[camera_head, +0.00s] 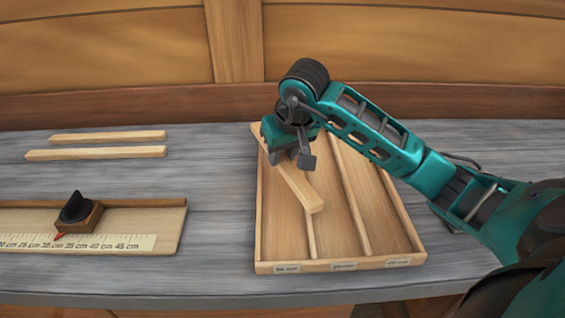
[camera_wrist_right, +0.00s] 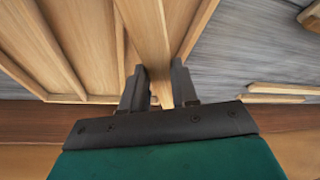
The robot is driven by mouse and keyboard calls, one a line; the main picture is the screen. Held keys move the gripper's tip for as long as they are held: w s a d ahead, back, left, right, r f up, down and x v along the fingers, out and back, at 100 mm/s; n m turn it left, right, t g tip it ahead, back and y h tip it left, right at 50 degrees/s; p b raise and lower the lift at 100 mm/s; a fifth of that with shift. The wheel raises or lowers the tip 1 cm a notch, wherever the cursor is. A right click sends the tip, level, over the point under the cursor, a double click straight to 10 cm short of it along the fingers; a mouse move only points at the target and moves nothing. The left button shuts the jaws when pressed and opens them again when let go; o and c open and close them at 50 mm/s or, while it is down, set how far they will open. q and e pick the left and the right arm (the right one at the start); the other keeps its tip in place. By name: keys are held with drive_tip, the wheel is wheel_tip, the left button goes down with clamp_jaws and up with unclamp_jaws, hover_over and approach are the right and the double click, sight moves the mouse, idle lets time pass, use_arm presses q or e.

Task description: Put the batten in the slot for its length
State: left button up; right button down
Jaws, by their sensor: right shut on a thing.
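A pale wooden batten (camera_head: 302,190) is held by my right gripper (camera_head: 291,155) at the left side of a slotted wooden tray (camera_head: 421,252). The batten slants across the leftmost slot, its near end over or close to the first divider; I cannot tell whether it touches the tray. In the right wrist view the batten (camera_wrist_right: 149,40) runs between the fingers of my right gripper (camera_wrist_right: 160,88). The tray has three long slots with small labels on its front edge, too small to read. The other two slots look empty. My left gripper is not in view.
Two battens (camera_head: 107,136) (camera_head: 96,153) lie on the grey bench at the back left. A measuring board (camera_head: 170,220) with a centimetre scale and a dark-knobbed sliding block (camera_head: 78,214) lies at the front left. Bare bench separates board and tray.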

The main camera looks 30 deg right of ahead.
sight(284, 160)
drive_tip(key=shift+f, duration=1.35)
drive_tip(key=shift+f, duration=0.1)
drive_tip(key=shift+f+b, duration=0.15)
drive_tip(key=shift+b, duration=0.15)
drive_tip(key=c, duration=0.9)
unclamp_jaws()
drive_tip(key=shift+o, duration=0.2)
drive_tip(key=shift+r+p, duration=0.35)
drive_tip(key=shift+r, duration=0.1)
drive_tip(key=v, duration=1.1)
drive_tip(key=shift+s+r, duration=0.2)
drive_tip(key=shift+r, duration=0.05)
